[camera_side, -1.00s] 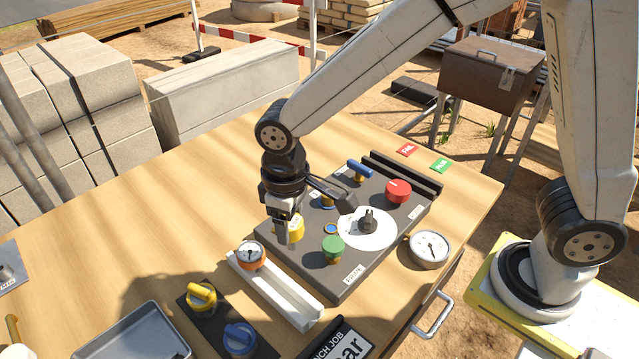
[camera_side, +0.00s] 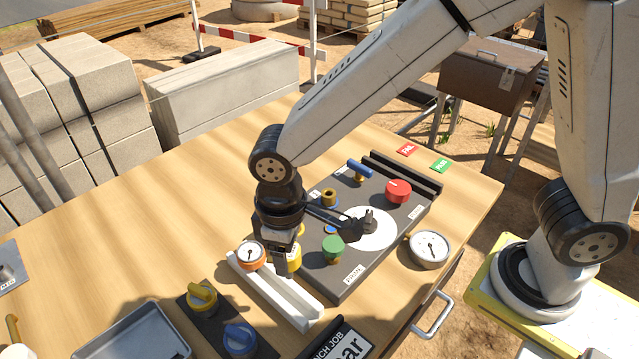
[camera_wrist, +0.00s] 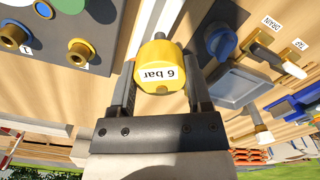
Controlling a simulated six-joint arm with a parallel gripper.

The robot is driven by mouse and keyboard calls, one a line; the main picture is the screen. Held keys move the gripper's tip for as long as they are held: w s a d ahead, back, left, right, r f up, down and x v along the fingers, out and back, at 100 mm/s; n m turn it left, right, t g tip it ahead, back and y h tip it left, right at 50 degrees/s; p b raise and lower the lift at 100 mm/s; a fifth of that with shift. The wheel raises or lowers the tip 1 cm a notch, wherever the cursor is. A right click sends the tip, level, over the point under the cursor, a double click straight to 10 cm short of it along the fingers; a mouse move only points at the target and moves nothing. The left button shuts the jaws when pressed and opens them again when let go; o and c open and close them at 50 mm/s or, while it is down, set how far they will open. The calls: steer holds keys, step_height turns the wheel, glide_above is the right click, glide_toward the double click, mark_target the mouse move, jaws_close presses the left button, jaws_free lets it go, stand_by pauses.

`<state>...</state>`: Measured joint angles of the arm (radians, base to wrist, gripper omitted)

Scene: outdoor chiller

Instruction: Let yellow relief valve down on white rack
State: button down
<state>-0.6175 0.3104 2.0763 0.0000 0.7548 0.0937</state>
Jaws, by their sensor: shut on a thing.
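The yellow relief valve (camera_wrist: 160,68) is a round yellow cap marked "6 bar", gripped between the two fingers of my gripper (camera_wrist: 160,95) in the wrist view. In the side view my gripper (camera_side: 283,262) points down, and the valve (camera_side: 295,259) shows partly behind a finger. The white rack (camera_side: 287,297) is a long channel on the table. The valve is at the rack's panel-side edge, beside the orange-rimmed gauge (camera_side: 249,255) at the rack's far end. I cannot tell whether the valve touches the rack.
A dark panel (camera_side: 345,287) with a green knob (camera_side: 333,245), a red knob (camera_side: 398,191) and a white dial lies right of the rack. Yellow and blue valves (camera_side: 240,338) and a grey tray (camera_side: 135,335) are at the front left.

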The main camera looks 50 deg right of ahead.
mark_target(289, 277)
steer(key=shift+f, duration=2.25)
steer(key=shift+f, duration=0.4)
steer(key=shift+f, duration=1.05)
steer(key=shift+f, duration=1.1)
jaws_free()
steer(key=shift+r, duration=3.55)
